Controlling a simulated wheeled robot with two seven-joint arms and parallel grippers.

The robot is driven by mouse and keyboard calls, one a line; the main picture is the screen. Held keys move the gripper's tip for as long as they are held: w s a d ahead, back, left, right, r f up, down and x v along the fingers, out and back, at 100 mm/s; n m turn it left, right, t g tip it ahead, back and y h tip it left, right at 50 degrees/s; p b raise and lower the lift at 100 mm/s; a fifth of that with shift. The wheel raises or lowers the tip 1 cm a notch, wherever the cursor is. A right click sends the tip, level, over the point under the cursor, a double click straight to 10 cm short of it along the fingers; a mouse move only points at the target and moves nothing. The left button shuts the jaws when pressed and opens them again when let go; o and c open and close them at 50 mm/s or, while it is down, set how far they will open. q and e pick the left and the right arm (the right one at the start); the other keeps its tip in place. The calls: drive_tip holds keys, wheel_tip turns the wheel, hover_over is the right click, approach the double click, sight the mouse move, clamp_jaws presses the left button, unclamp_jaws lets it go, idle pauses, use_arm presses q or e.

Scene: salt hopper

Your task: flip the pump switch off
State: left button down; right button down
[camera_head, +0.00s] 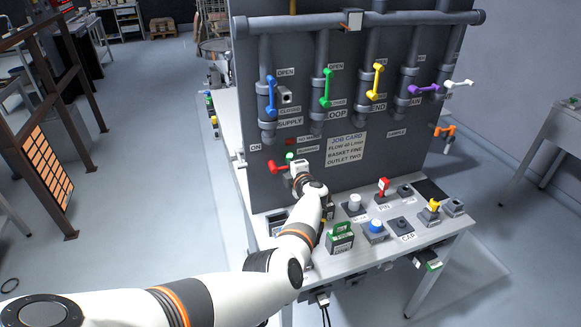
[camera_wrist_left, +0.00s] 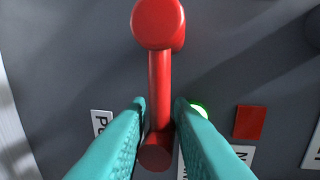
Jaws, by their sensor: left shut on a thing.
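The pump switch has a red lever with a round knob; in the head view its red handle (camera_head: 275,167) sticks out left of my left gripper (camera_head: 291,168), low on the grey panel. In the left wrist view the red lever (camera_wrist_left: 159,75) runs from a large knob at the top to a round end at the bottom. The teal fingers of my left gripper (camera_wrist_left: 160,104) lie on both sides of its lower part and are shut on it. An "ON" label (camera_head: 255,147) sits up and left of the handle. My right gripper is not in view.
A lit green lamp (camera_wrist_left: 199,107) is beside the right finger, with a red square (camera_wrist_left: 250,122) farther right. Blue (camera_head: 271,95), green (camera_head: 326,90) and yellow (camera_head: 376,82) valve levers are above. A bench (camera_head: 440,237) with several fixtures stands below the panel.

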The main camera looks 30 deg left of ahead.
idle(0.4)
use_arm(q)
drive_tip(key=c, duration=1.6)
unclamp_jaws()
drive_tip(key=shift+o, duration=0.2)
drive_tip(key=shift+a+f, duration=0.1)
